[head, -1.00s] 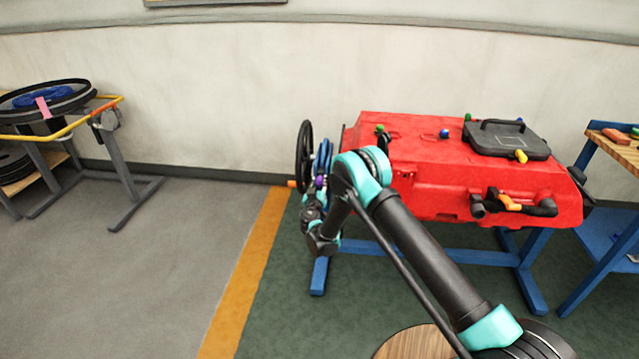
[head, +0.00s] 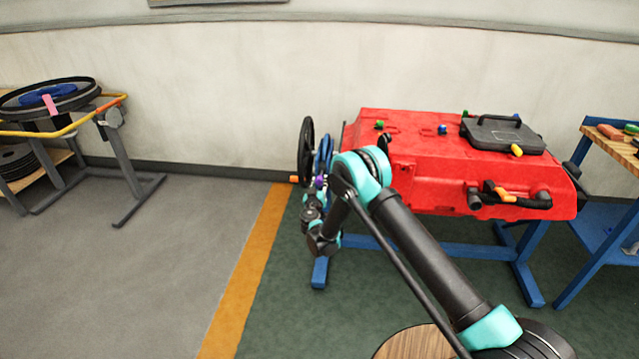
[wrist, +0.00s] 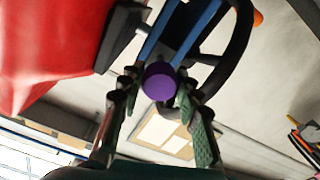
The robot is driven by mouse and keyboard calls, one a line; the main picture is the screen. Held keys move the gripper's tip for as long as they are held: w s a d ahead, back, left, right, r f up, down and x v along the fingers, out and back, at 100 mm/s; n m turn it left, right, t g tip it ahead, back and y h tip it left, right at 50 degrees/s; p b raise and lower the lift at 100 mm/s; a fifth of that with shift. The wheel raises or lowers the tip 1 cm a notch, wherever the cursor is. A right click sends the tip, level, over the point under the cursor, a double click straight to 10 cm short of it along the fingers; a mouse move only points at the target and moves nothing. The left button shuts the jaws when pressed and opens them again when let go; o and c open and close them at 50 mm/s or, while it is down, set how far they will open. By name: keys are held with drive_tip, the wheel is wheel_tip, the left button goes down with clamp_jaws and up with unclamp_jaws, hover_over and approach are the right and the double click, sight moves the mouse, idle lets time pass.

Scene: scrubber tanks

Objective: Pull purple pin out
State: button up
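The purple pin (wrist: 159,82) shows its round end in the wrist view, in front of a blue bracket (wrist: 185,35) and a black wheel (wrist: 240,50). In the head view the pin (head: 319,182) is a small purple spot at the left end of the red tank (head: 420,165). My gripper (wrist: 160,100) is open, with one finger on either side of the pin's end. I cannot tell whether the fingers touch it. In the head view my arm hides part of the tank's left end, and the gripper is hard to make out there.
The black wheel (head: 306,150) has an orange handle and stands left of the tank. A black lid (head: 505,137) sits on the tank. A blue-framed wooden bench (head: 612,143) is at the right. A stand with a round brush (head: 50,100) is at the left. Floor between is clear.

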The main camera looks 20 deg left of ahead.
drive_tip(key=o, duration=0.4)
drive_tip(key=shift+c, duration=0.2)
drive_tip(key=v, duration=0.7)
drive_tip(key=shift+s, duration=0.3)
